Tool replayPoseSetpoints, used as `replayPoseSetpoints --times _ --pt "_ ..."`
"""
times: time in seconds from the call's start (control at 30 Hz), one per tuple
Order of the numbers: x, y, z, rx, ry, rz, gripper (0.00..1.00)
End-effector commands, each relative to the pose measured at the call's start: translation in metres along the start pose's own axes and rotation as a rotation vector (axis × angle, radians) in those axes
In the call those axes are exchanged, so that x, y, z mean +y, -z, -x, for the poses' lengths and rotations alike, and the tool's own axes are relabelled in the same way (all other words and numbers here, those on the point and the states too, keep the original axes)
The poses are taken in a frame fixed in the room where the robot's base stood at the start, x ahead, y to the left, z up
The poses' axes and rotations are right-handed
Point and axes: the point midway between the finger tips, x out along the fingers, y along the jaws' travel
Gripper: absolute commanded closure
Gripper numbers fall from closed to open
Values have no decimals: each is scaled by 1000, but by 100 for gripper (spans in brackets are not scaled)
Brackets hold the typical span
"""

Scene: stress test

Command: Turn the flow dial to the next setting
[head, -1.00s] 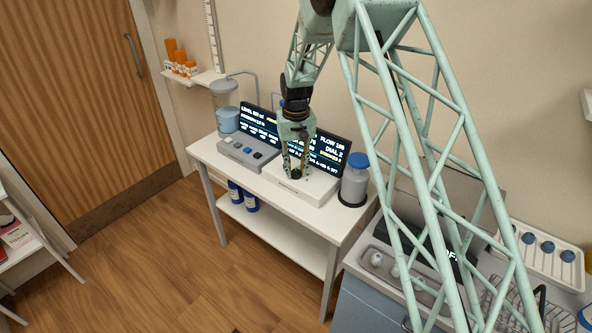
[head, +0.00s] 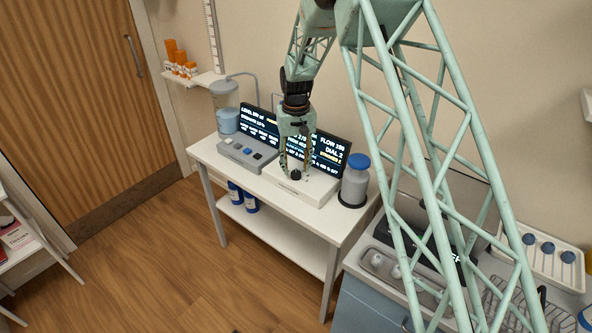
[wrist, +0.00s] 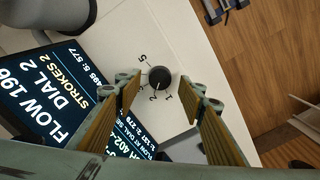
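The flow dial (wrist: 160,77) is a round black knob on a white box. In the wrist view its white mark points toward the printed 2; numbers 1 and 5 also show beside it. The dial shows in the head view (head: 296,175) at the box's front. My gripper (wrist: 161,88) is open, one finger on each side of the dial, with visible gaps and no clear contact. In the head view my gripper (head: 296,168) hangs right over the dial. The screen (wrist: 50,95) reads FLOW 196, DIAL 2, STROKES 2.
The white box (head: 315,188) stands on a white table (head: 205,152). A grey control unit (head: 243,153) is to its left, and a grey bottle with a blue cap (head: 355,182) stands close on its right. The screen rises behind. The table's front edge is near.

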Motion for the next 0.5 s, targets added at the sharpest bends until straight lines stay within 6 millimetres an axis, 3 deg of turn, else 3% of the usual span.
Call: replayPoseSetpoints --times 0.5 --pt "0 1 73 2 0 0 63"
